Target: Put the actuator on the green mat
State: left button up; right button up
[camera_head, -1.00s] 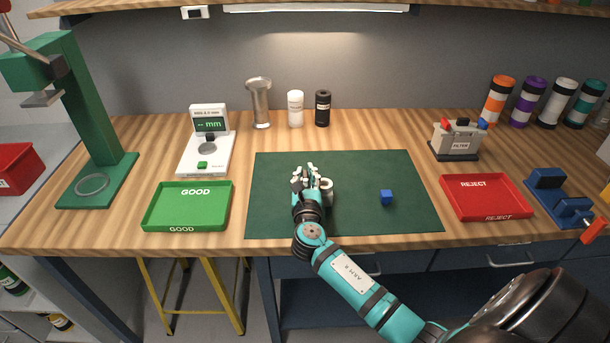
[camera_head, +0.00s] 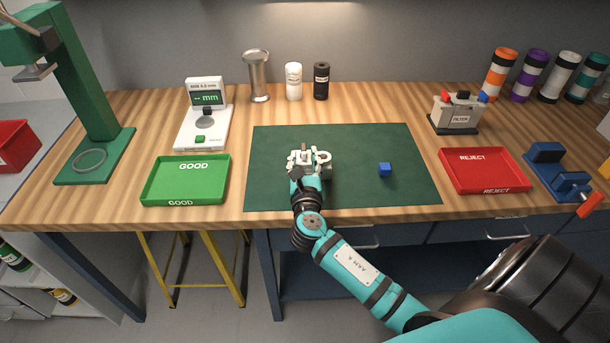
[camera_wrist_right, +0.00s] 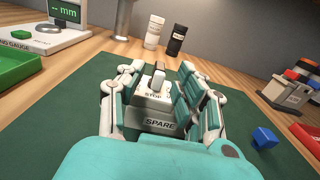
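A pale block with a grey upright lever, marked "STOP" and "SPARE" (camera_wrist_right: 160,124), is probably the actuator; it sits between the fingers of my right gripper (camera_wrist_right: 163,95) in the right wrist view. In the head view my right gripper (camera_head: 308,158) is over the green mat (camera_head: 265,185), left of its middle, and mostly hides the block. The fingers stand spread on either side of the block. Contact with it, and whether the block rests on the mat, cannot be told. My left gripper is out of view.
A small blue cube (camera_head: 385,169) lies on the mat right of my gripper. A green GOOD tray (camera_head: 150,190) and gauge (camera_head: 190,140) stand left. Much of the mat is clear.

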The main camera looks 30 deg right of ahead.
jog(key=v, duration=0.7)
jog(key=shift+s+a+b, duration=0.1)
jog(key=shift+s+b, duration=0.15)
jog(key=shift+b, duration=0.15)
